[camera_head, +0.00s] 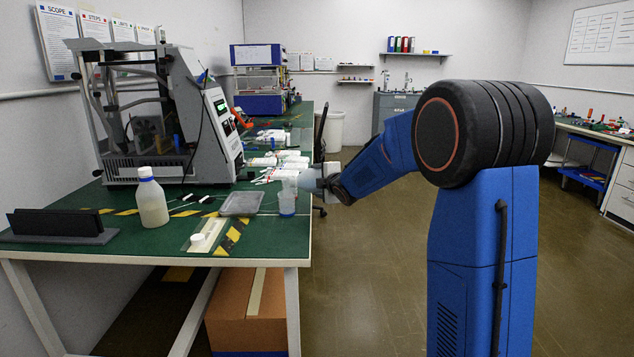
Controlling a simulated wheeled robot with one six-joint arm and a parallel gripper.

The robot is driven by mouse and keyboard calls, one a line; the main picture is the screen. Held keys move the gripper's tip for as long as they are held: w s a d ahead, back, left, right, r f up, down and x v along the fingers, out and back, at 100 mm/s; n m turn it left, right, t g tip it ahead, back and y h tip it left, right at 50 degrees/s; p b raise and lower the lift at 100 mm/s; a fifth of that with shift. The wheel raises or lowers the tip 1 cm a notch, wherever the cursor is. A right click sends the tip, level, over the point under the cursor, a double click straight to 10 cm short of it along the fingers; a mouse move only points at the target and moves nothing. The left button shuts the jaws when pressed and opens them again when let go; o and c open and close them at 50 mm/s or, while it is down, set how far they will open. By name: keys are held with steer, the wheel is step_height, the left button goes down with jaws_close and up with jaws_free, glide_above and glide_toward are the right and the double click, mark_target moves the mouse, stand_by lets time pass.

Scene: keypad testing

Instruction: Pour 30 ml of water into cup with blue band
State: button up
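A translucent cup with a blue band (287,205) stands upright near the right edge of the green bench top. My gripper (308,181) is at the bench's right edge, just right of the cup's upper part. It overlaps the cup in this view, and I cannot tell whether they touch. The fingers are small and pale, so I cannot tell whether they are open or shut. No water level is readable in the cup.
A grey tray (241,203) lies between bottle and cup. A small white round piece (197,240) sits on a pale plate with striped tape at the front. A large grey machine (200,115) stands behind. A dark rack (60,222) is at the left.

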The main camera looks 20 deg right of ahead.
steer(key=shift+r, duration=0.35)
stand_by(1.7)
steer(key=shift+r+m, duration=0.25)
steer(key=shift+m, duration=0.15)
